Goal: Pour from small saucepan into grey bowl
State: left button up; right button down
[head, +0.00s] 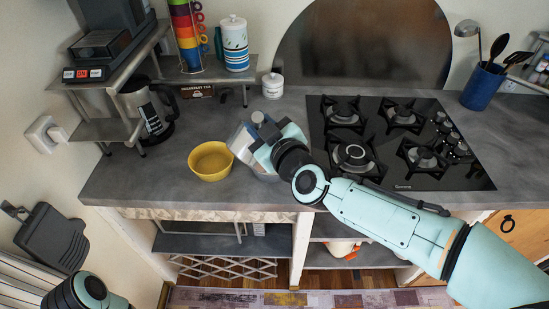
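My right arm reaches in from the right, and its gripper (250,142) is over the counter front, just right of a yellow bowl (211,161). The gripper's own body and wrist hide its fingertips, so I cannot see whether it is open or shut on something. A small strip of a grey, rounded thing (268,177) shows beneath the gripper; I cannot tell whether it is the small saucepan or the grey bowl. No other saucepan or grey bowl is clearly visible. Only part of my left arm shows at the bottom left; its gripper is out of view.
A black gas hob (398,178) lies right of the gripper. A white lidded jar (273,86) and a blue utensil pot (483,87) stand at the back. The counter left of the yellow bowl is clear.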

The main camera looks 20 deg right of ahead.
pick_arm(q)
jog(key=shift+s+a+f+b, duration=0.1)
jog(key=shift+s+f+b, duration=0.1)
jog(key=shift+f+b, duration=0.4)
jog(key=shift+s+a+f+b, duration=0.15)
jog(key=shift+f+b, duration=0.35)
jog(key=shift+f, duration=0.15)
jog(key=shift+s+a+f+b, duration=0.1)
jog(key=shift+s+f+b, duration=0.1)
jog(key=shift+f+b, duration=0.4)
pick_arm(e)
jog(key=s+a+f+n+t, duration=0.1)
jog(key=s+a+f+n, duration=0.2)
jog(key=a+f+n, duration=0.2)
jog(key=s+a+f+n+t, duration=0.1)
jog(key=s+a+f+n, duration=0.2)
jog(key=a, duration=0.8)
jog(key=shift+s+f+n, duration=0.3)
jog(key=shift+f+n, duration=0.6)
jog(key=shift+f, duration=0.5)
